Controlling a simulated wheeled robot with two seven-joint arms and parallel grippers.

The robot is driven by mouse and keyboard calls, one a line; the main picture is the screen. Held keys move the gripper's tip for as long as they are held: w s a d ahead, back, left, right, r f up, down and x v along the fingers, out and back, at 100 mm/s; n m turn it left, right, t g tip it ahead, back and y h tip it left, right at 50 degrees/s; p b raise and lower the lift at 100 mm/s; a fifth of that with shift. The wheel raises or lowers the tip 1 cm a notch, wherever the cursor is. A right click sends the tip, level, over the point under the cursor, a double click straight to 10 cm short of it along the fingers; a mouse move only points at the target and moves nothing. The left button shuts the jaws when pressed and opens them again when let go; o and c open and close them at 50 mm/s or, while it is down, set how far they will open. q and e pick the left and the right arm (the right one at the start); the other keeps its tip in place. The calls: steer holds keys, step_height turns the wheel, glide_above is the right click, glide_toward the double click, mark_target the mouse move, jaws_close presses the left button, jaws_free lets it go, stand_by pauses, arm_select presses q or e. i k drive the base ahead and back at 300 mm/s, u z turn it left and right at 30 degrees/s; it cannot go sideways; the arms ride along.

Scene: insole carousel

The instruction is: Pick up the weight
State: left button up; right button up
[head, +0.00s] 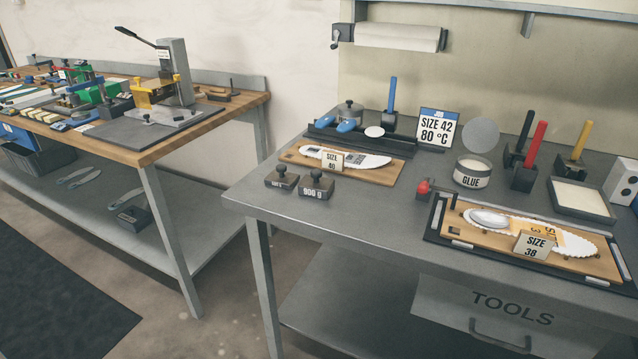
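Two dark block weights with knobs on top stand side by side near the left front of the grey table. The right weight (316,185) is marked 900 g. The left weight (282,178) has a label too small to read surely. Both stand upright and nothing touches them from above. Neither of my grippers is in the head view.
Behind the weights on the grey table (262,200) lies a wooden board (398,172) with a white insole and a SIZE 40 block (332,160). Bare tabletop lies in front of the weights.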

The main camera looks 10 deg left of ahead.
mark_target(314, 185)
steer(key=u, duration=2)
steer(key=i, duration=2.05)
steer(key=z, duration=2.6)
